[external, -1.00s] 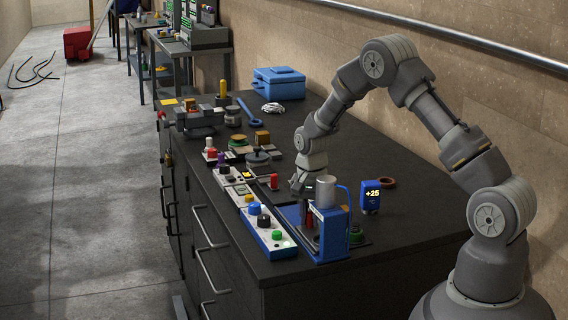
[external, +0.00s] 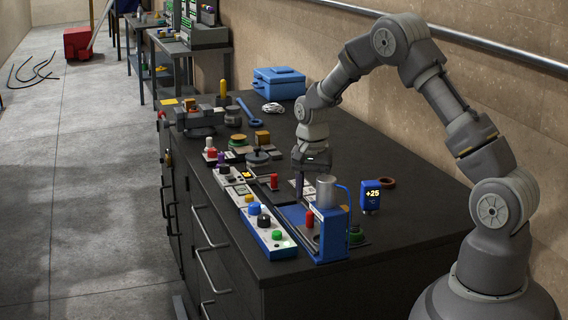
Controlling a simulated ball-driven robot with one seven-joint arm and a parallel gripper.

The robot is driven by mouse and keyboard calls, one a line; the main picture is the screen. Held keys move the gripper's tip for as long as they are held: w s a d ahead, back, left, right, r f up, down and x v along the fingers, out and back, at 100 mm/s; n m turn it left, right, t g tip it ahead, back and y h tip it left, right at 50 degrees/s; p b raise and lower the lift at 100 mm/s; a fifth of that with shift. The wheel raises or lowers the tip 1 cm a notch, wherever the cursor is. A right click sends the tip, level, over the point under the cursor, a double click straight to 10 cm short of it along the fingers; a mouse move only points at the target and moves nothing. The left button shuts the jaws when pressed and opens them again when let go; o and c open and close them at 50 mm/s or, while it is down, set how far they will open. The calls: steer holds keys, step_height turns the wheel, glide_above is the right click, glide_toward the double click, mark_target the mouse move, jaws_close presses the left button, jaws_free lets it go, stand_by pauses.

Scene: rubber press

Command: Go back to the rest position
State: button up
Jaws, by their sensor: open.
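My gripper (external: 306,182) points down above the black bench (external: 400,222), just behind the blue press (external: 332,236) with its grey cylinder (external: 326,191). It is open, and I see nothing held in it. Its fingertips are partly hidden behind the press and its cylinder. My arm is bent in an arch over the bench from its base at the lower right.
A button box (external: 268,234) stands left of the press. A blue display reading +25 (external: 371,194) and a brown ring (external: 387,183) are to its right. A blue toolbox (external: 279,83) and a vise (external: 200,118) stand further back. The bench's right side is mostly clear.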

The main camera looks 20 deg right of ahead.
steer(key=shift+w+r, duration=0.1)
stand_by(0.3)
steer(key=w+d+r+n+t+y+b, duration=0.1)
steer(key=w+d+r+n+t+b, duration=0.2)
steer(key=r, duration=1)
steer(key=w+d+r+t+b, duration=0.25)
steer(key=d+r+t, duration=0.2)
steer(key=r, duration=0.75)
steer(key=s+d+r+n+t+b, duration=0.1)
steer(key=s+d+r+t, duration=0.1)
steer(key=r, duration=0.7)
steer(key=s+d+r+n+t+b, duration=0.1)
steer(key=s+d+r+t, duration=0.2)
steer(key=s+r, duration=0.4)
steer(key=s+d+r+n+t+h+b, duration=0.1)
steer(key=s+d+r+t, duration=0.2)
steer(key=r, duration=0.9)
steer(key=shift+s+d+r+n, duration=0.25)
steer(key=shift+s+d+n, duration=0.15)
steer(key=shift+s+d, duration=0.6)
steer(key=shift+s+a, duration=0.2)
